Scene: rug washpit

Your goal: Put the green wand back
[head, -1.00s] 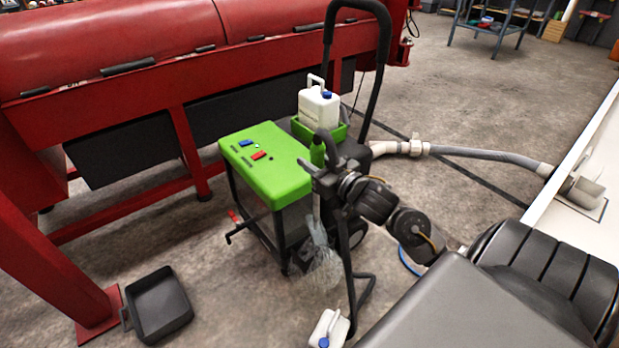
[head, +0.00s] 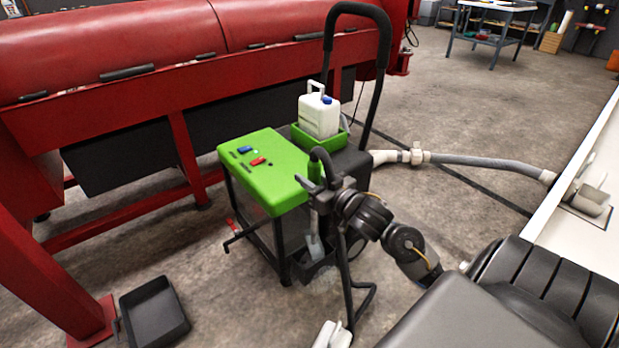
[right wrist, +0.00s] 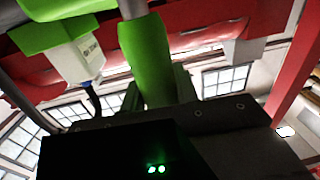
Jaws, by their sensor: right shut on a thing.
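The green wand (head: 316,168) stands upright beside the green-topped machine (head: 262,165). My right gripper (head: 312,186) is shut on its green handle, which also fills the middle of the right wrist view (right wrist: 148,62). Below the gripper, a pale grey lower piece (head: 315,246) shows at a dark holder (head: 318,270) low on the machine's side; I cannot tell whether it is seated in it. The gripper and arm hide part of the wand. My left gripper is out of view.
A white jug (head: 319,117) sits in a green tray on the machine, near the tall black handle (head: 382,70). Another jug (head: 330,336) is on the floor, at the bottom edge. A black pan (head: 154,312) lies lower left. Red machinery stands behind; a grey hose (head: 480,162) runs right.

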